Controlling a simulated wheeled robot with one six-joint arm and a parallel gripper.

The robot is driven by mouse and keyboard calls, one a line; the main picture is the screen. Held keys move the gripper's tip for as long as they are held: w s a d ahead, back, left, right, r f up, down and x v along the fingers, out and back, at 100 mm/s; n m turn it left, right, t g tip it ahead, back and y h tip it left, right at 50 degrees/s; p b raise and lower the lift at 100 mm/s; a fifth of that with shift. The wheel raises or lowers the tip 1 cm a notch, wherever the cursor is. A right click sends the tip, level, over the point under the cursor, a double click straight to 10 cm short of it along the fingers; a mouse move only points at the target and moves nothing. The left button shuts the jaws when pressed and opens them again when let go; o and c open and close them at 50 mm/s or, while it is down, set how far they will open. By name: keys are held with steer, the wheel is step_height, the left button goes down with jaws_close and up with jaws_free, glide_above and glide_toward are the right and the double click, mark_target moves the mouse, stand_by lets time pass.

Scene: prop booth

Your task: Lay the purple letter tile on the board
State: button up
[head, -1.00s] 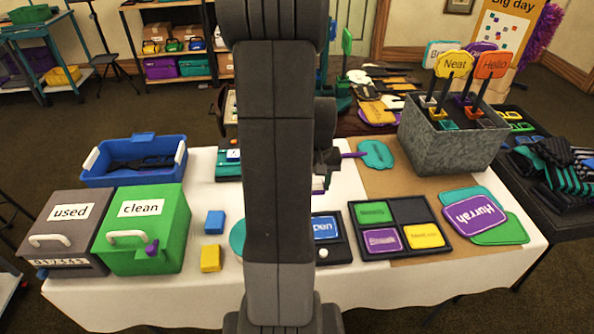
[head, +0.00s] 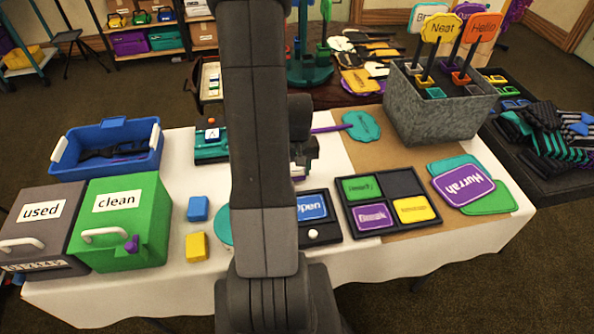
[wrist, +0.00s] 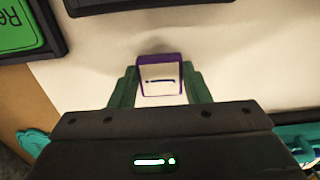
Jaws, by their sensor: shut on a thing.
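The purple letter tile (wrist: 160,60) has a purple rim and a pale face with a dark mark. In the wrist view it sits between the two green fingers of my gripper (wrist: 160,84), which is shut on it. Pale tabletop lies beyond the tile. A teal board (head: 211,153) with small letter tiles stands on the table, partly hidden behind my arm in the head view. A teal edge with letter tiles (wrist: 308,150) also shows at the lower right of the wrist view. My arm hides most of my gripper in the head view.
A framed sign tray (head: 390,213) and a grey prop bin (head: 440,110) are at the right. Blue (head: 198,208) and yellow (head: 196,246) blocks lie left of my arm. A green "clean" box (head: 125,225) and a blue crate (head: 108,150) stand farther left.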

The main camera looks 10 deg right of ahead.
steer(key=shift+f, duration=0.45)
steer(key=shift+f, duration=0.1)
steer(key=shift+f, duration=0.15)
steer(key=o, duration=0.9)
steer(key=shift+o, duration=0.2)
